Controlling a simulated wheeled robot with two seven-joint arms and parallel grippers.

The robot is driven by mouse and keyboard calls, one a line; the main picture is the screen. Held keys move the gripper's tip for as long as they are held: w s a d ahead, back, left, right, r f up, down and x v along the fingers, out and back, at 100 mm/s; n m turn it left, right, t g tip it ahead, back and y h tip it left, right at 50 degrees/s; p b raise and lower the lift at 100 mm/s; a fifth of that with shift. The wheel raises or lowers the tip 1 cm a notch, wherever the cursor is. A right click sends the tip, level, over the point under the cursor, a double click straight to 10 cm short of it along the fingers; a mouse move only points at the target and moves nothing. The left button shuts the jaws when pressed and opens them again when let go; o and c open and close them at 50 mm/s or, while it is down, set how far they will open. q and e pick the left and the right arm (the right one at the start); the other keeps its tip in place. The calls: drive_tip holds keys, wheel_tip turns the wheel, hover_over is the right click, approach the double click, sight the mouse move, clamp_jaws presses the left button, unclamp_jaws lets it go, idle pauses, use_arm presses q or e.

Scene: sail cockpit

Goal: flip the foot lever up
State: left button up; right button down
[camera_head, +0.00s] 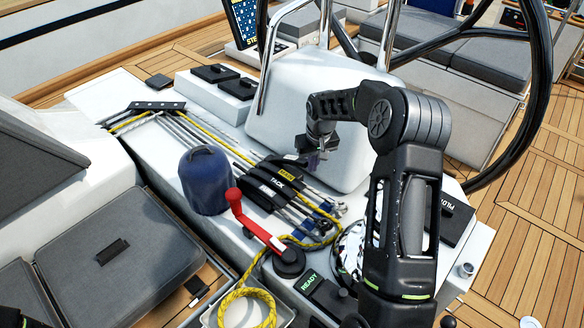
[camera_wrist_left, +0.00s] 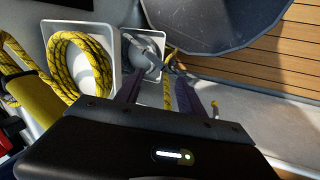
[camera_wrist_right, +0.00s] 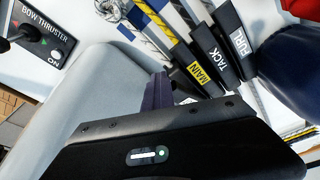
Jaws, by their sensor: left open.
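A bank of dark clutch levers (camera_head: 274,185) sits on the white console in the head view. In the right wrist view I read a MAIN lever (camera_wrist_right: 201,72), a TACK lever (camera_wrist_right: 215,58) and a lever that seems to read FURL (camera_wrist_right: 236,46). I can read no FOOT label. My right gripper (camera_head: 316,160) is above the console, just right of the levers. Its fingers (camera_wrist_right: 158,92) look together and empty, apart from the levers. My left gripper (camera_wrist_left: 155,92) is open and empty, near rope bins in the left wrist view.
A blue-covered winch (camera_head: 205,180) and a red crank handle (camera_head: 250,218) stand close to the levers. Ropes run past them. A yellow rope coil (camera_head: 246,306) lies in a bin. A bow thruster panel (camera_wrist_right: 38,42) and a black steering wheel (camera_head: 541,60) lie on the right arm's side.

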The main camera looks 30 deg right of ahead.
sight(303, 162)
drive_tip(key=shift+w+a+r, duration=0.6)
drive_tip(key=shift+w+a, duration=0.05)
drive_tip(key=shift+w, duration=0.15)
drive_tip(key=shift+w+a+r+p, duration=0.15)
drive_tip(key=shift+w+r+p, duration=0.2)
drive_tip(key=shift+r+p, duration=0.05)
drive_tip(key=shift+w+a, duration=0.1)
drive_tip(key=shift+w, duration=0.5)
drive_tip(key=shift+s+d+r, duration=0.15)
drive_tip(key=shift+s+d, duration=0.05)
drive_tip(key=shift+d, duration=0.1)
drive_tip(key=shift+r, duration=0.1)
drive_tip(key=shift+w+d+r+p, duration=0.1)
drive_tip(key=shift+d+r+p, duration=0.05)
drive_tip(key=shift+r+p, duration=0.65)
drive_tip(key=shift+r, duration=0.1)
